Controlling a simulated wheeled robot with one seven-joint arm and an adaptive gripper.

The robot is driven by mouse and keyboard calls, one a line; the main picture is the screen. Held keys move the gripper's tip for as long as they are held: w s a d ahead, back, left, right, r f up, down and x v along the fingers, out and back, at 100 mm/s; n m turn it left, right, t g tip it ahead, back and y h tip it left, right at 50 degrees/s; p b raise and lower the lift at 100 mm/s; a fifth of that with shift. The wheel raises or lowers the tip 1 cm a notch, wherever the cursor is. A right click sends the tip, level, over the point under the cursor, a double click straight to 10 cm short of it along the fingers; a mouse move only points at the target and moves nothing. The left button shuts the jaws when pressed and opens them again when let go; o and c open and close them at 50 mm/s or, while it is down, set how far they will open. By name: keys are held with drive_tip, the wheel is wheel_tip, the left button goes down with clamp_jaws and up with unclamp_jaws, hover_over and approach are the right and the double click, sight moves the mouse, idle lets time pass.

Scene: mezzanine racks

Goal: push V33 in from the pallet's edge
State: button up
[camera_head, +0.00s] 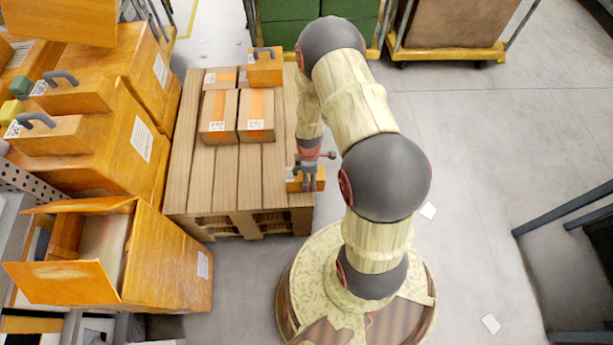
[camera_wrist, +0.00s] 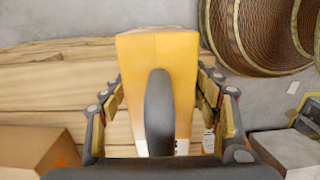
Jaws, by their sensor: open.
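A small orange box with a dark handle (camera_head: 291,184) sits at the right edge of the wooden pallet (camera_head: 205,180), near its front corner. It is probably V33, but I cannot read its label. My gripper (camera_head: 308,180) is low over this box and partly hides it. In the wrist view the box (camera_wrist: 185,52) and its dark upright handle lie between the spread fingers of my gripper (camera_wrist: 160,88). The fingers are open, one on each side of the box. I cannot tell whether they touch it.
Brown cartons (camera_head: 217,115) and another orange handled box (camera_head: 264,68) stand on the pallet's back half. Its front left boards are bare. Large orange bins (camera_head: 120,130) crowd the left side. A carton (camera_wrist: 38,150) shows lower left in the wrist view. The floor (camera_head: 480,170) at right is mostly clear.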

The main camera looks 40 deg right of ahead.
sight(289, 178)
drive_tip(key=shift+w+a, duration=0.9)
drive_tip(key=shift+a, duration=0.6)
drive_tip(key=shift+w+a, duration=0.9)
drive_tip(key=shift+a, duration=0.55)
drive_tip(key=shift+w+a, duration=0.9)
drive_tip(key=shift+a, duration=0.6)
drive_tip(key=shift+d, duration=0.1)
drive_tip(key=shift+s+d, duration=0.45)
drive_tip(key=shift+d, duration=0.15)
drive_tip(key=shift+s+d, duration=0.4)
drive_tip(key=shift+d, duration=0.2)
wheel_tip(289, 178, up, 13)
drive_tip(key=p, duration=1)
drive_tip(key=shift+d, duration=0.1)
